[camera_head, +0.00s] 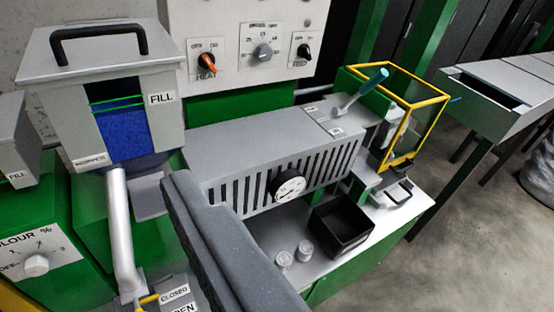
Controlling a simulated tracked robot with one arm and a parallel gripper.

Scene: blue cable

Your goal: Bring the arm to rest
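My gripper (182,190) shows as a long dark grey shape reaching up from the bottom middle. It is in front of the machine bench and overlaps the left part of the grey barrel housing. I cannot make out two separate fingertips or a gap between them, and nothing is seen held at its tip. The rest of my arm is out of view.
A hopper (170,85) with blue contents stands at left, above a metal pipe (122,230). The slotted barrel housing (262,160) has a gauge (289,189). Floor is open beyond.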

